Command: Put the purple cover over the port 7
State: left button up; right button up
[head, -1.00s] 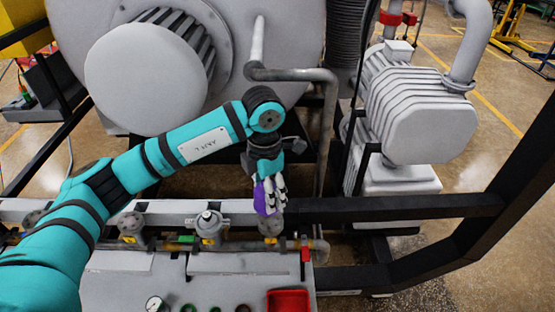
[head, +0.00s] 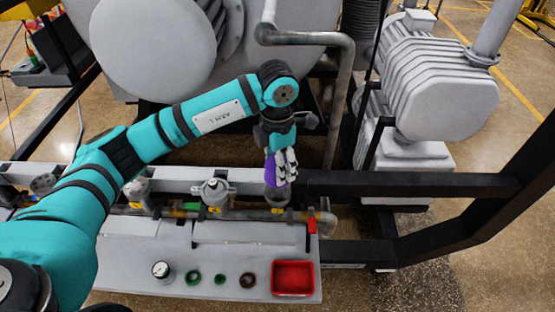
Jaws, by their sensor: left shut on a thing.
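My left gripper (head: 278,170) points down and is shut on the purple cover (head: 270,173), which is partly hidden behind the fingers. The cover is at the top of the rightmost visible port (head: 277,199) on the pipe row. I cannot tell whether it touches this port or is just above it. Other grey ports stand to its left, one in the middle (head: 215,193) and one further left (head: 137,190). The yellow tags are too small to read, so I cannot tell which is port 7. My right gripper is not in view.
A red tray (head: 293,278) sits on the grey bench in front, beside several small rings and a gauge (head: 161,270). A black frame beam (head: 410,185) runs to the right of the ports. A bent grey pipe (head: 341,100) rises behind.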

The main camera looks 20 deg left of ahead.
pick_arm(q)
jog(key=shift+f, duration=0.6)
jog(key=shift+f+b, duration=0.6)
jog(key=shift+f, duration=0.45)
jog(key=shift+f+b, duration=0.35)
jog(key=shift+f, duration=0.1)
jog(key=shift+f+b, duration=0.65)
jog(key=shift+b, duration=0.05)
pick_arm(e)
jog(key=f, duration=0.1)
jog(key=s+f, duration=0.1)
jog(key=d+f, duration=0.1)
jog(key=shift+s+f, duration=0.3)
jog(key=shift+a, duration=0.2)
pick_arm(q)
jog(key=shift+f+b, duration=0.15)
jog(key=shift+b, duration=0.15)
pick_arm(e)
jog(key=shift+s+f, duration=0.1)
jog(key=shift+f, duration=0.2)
